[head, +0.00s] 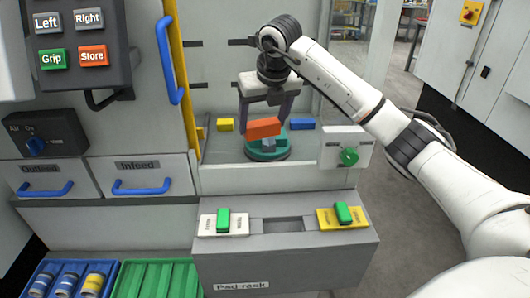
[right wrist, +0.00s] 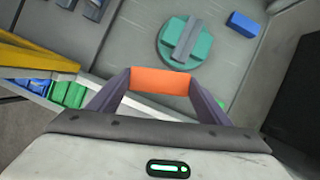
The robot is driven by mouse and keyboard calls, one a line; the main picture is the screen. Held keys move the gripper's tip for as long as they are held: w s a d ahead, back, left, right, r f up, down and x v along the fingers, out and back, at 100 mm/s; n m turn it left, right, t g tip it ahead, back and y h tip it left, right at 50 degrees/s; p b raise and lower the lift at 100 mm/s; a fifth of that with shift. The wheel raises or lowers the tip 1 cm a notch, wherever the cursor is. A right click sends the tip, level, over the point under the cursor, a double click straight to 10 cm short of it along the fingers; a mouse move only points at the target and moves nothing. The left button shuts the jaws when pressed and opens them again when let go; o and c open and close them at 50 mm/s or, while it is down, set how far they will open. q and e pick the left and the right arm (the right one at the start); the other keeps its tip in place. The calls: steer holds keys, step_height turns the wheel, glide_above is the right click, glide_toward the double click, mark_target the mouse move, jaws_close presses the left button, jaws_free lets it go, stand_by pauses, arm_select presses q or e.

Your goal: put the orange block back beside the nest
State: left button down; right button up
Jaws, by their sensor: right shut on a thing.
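The orange block (head: 264,128) is between the two fingers of my right gripper (head: 268,118), which is shut on it. In the head view it shows in front of and above the green round nest (head: 268,153), which has a grey raised bar across it. In the right wrist view the orange block (right wrist: 160,81) spans the gap between the fingertips, and the nest (right wrist: 185,42) lies beyond it, apart in the picture. The nest's grey bar looks empty there. My left gripper is not in view.
A blue block (head: 302,124) lies right of the nest and a yellow block (head: 225,125) left of it. A yellow post (head: 184,80) and a panel with a green knob (head: 347,150) flank the bay. The pad rack (head: 285,255) stands in front.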

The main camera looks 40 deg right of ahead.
mark_target(268, 122)
steer(key=shift+w+d+m+h, duration=0.25)
steer(key=shift+d+m+h, duration=0.25)
steer(key=shift+m, duration=0.5)
steer(key=f, duration=0.1)
steer(key=d+f+m+b, duration=0.1)
steer(key=f, duration=0.1)
steer(key=shift+f+b, duration=0.1)
steer(key=shift+b, duration=0.2)
step_height(268, 122, down, 6)
steer(key=shift+f+p, duration=0.15)
steer(key=shift+p, duration=0.15)
step_height(268, 122, down, 4)
steer(key=shift+r, duration=0.1)
steer(key=shift+f, duration=0.25)
steer(key=o, duration=1.2)
